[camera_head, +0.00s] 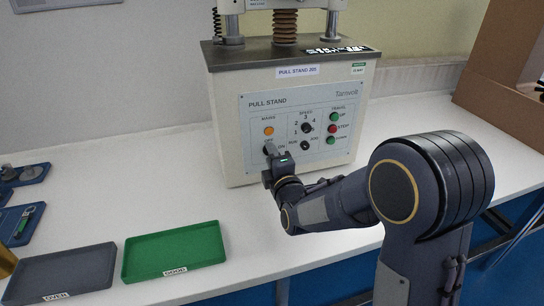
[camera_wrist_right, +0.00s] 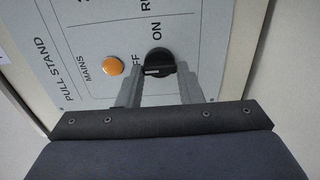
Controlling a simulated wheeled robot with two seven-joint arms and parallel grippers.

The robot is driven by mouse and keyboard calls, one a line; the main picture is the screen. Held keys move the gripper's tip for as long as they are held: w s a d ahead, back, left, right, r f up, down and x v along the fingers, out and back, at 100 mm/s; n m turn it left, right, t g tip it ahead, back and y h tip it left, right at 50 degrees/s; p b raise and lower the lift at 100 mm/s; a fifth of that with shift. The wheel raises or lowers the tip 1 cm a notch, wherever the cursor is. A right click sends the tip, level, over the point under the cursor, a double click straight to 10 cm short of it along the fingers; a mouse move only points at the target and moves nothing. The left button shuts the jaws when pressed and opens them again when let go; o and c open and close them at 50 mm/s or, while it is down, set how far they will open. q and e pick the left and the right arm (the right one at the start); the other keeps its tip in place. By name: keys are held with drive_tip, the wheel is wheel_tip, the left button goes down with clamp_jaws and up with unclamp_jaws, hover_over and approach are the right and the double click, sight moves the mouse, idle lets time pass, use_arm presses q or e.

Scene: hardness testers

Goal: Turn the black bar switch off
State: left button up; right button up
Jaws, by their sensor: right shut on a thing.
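The black bar switch (camera_wrist_right: 160,62) sits on the tester's front panel, below an orange lamp (camera_wrist_right: 113,66) and the word MAINS. OFF is printed on its lamp side and ON to its right on the panel. A white line on the switch seems to point to the lamp and OFF side; the fingers partly cover it. In the head view the switch (camera_head: 269,147) shows just above my right gripper (camera_head: 272,160). My right gripper (camera_wrist_right: 158,78) is shut on the switch, its two fingers reaching either side of the bar. My left gripper is out of view.
The pull stand (camera_head: 228,125) stands on a white bench. Other controls (camera_head: 307,128) and green and red buttons (camera_head: 332,129) are right of the switch. A green tray (camera_head: 175,250) and a grey tray (camera_head: 65,272) lie front left. A cardboard box (camera_head: 490,105) stands at right.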

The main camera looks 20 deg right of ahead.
idle(0.4)
drive_tip(key=o, duration=1)
drive_tip(key=s, duration=0.7)
drive_tip(key=shift+s+d, duration=0.1)
drive_tip(key=shift+s, duration=0.3)
